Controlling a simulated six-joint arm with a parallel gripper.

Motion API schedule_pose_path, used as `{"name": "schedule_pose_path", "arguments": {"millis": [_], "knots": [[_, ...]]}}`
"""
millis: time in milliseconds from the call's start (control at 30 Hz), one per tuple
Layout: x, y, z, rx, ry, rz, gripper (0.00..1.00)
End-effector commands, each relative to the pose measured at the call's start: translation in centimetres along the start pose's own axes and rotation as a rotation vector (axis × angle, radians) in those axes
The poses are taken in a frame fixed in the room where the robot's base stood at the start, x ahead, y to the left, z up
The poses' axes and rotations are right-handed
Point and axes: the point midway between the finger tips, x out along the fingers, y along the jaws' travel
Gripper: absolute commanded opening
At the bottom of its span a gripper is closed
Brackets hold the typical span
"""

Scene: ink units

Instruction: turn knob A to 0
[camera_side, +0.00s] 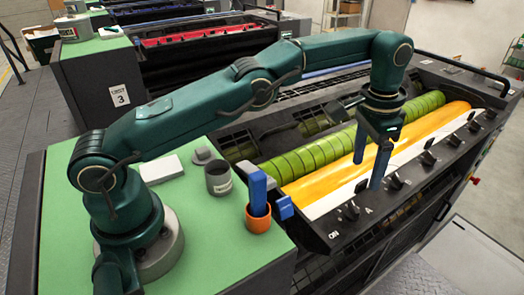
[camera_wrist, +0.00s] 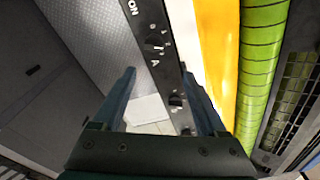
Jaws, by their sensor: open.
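Knob A (camera_wrist: 154,45) is a small black knob on the dark control strip, beside a white letter A and small white scale marks in the wrist view. In the side view knob A (camera_side: 350,210) is near the strip's near end, close to the ON label. Its exact setting is too small to read. My gripper (camera_side: 367,176) points down above the strip, its jaws apart and empty. In the wrist view my gripper (camera_wrist: 158,70) has one finger on each side of the strip, and knob A appears just beyond the fingertips. No contact shows.
Several similar knobs (camera_side: 393,181) follow along the strip. Beside it run an orange ink band (camera_side: 335,165) and a green ribbed roller (camera_side: 310,160). A grey pot (camera_side: 219,178) and an orange cup (camera_side: 258,220) holding a blue tool stand on the green top.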

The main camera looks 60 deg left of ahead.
Motion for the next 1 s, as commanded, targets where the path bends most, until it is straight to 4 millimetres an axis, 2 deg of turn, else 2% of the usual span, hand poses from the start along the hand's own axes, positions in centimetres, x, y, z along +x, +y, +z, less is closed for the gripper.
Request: {"name": "schedule_pose_path", "arguments": {"millis": [33,100,200,467,800,1000], "knots": [[1.5,0.4,0.2,0.007,-0.025,0.006,0.75],[2.9,0.7,0.7,0.013,-0.055,0.012,0.75],[4.1,1.0,1.1,0.018,-0.085,0.018,0.75],[5.8,1.2,1.4,0.021,-0.093,0.019,0.75],[9.0,1.2,1.7,0.021,-0.091,0.019,0.75],[9.4,1.2,1.7,0.021,-0.088,0.019,0.75]]}}
